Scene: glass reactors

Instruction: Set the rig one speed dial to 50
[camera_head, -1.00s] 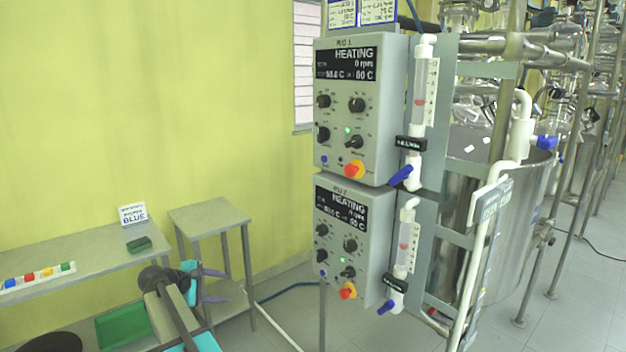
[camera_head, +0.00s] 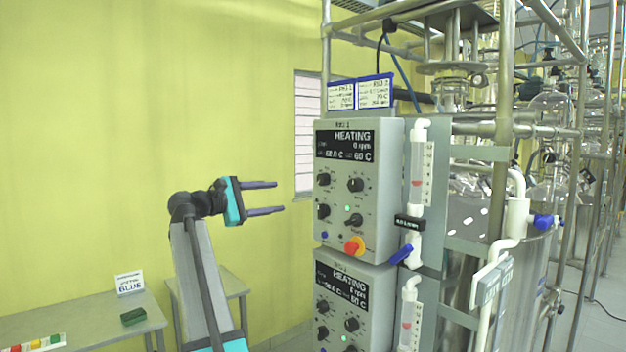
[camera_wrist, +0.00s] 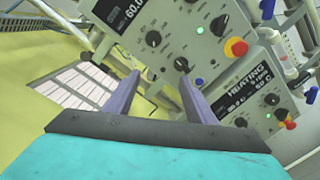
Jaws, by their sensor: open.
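The rig one control box (camera_head: 388,160) is the upper grey panel. Its display (camera_head: 345,146) reads HEATING and 0 rpm. Below are black dials, including an upper left dial (camera_head: 324,179), an upper right dial (camera_head: 355,185) and a lower right dial (camera_head: 354,220) near a green light. Their labels are too small to read, so I cannot tell which is the speed dial. My gripper (camera_head: 280,197) is open and empty, left of the panel at dial height, apart from it. In the wrist view, dials (camera_wrist: 153,38) show beyond the open fingers (camera_wrist: 160,78).
A red and yellow stop button (camera_head: 354,246) sits low on the panel. A second control box (camera_head: 385,285) is directly below. A glass tube with a blue valve (camera_head: 402,255) and metal frame pipes stand to the right. A bench (camera_head: 75,318) is at lower left.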

